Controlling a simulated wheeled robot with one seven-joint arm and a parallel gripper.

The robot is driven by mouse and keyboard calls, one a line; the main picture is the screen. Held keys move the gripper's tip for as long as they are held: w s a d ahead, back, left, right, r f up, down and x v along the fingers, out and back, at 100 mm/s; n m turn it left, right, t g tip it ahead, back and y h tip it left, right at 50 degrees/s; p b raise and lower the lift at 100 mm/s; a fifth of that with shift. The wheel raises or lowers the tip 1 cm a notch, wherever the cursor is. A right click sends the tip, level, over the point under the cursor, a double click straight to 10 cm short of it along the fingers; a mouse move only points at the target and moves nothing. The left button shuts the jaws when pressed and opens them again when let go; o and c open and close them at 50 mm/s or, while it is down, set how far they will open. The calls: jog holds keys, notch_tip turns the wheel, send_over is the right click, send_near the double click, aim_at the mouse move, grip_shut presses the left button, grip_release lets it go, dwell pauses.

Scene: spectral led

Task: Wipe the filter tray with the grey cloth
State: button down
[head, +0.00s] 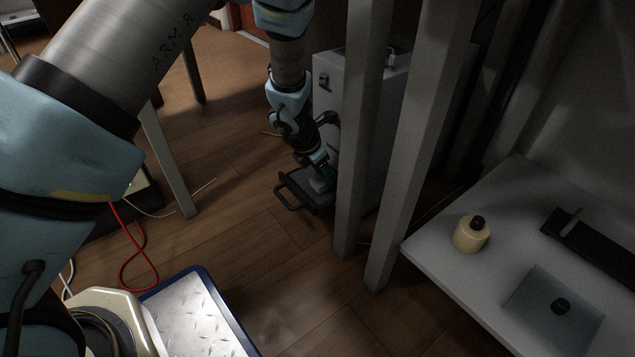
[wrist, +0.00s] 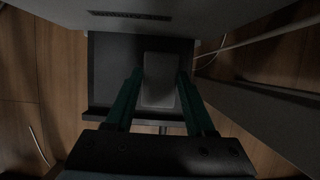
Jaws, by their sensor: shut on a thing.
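The filter tray (head: 297,193) is a dark, shallow tray with a handle, pulled out low at the front of a grey cabinet. It also shows in the wrist view (wrist: 109,75), below the cabinet's front. My gripper (head: 322,180) is over the tray, pointing down. In the wrist view, my gripper (wrist: 160,85) has its two green fingers on either side of the grey cloth (wrist: 159,92), shut on it. The cloth looks like a small grey block over the tray. Whether it touches the tray floor I cannot tell.
The grey cabinet (head: 334,95) stands behind the tray. Grey posts (head: 358,150) rise close to its right. A counter (head: 432,247) at the right holds a yellowish bottle (head: 469,236) and a sink. A red cable (head: 131,262) lies at the left. Floor in front of the tray is clear.

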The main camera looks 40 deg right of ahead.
jog(key=shift+f, duration=0.15)
notch_tip(320, 180, up, 4)
jog(key=p, duration=0.3)
jog(key=shift+p, duration=0.3)
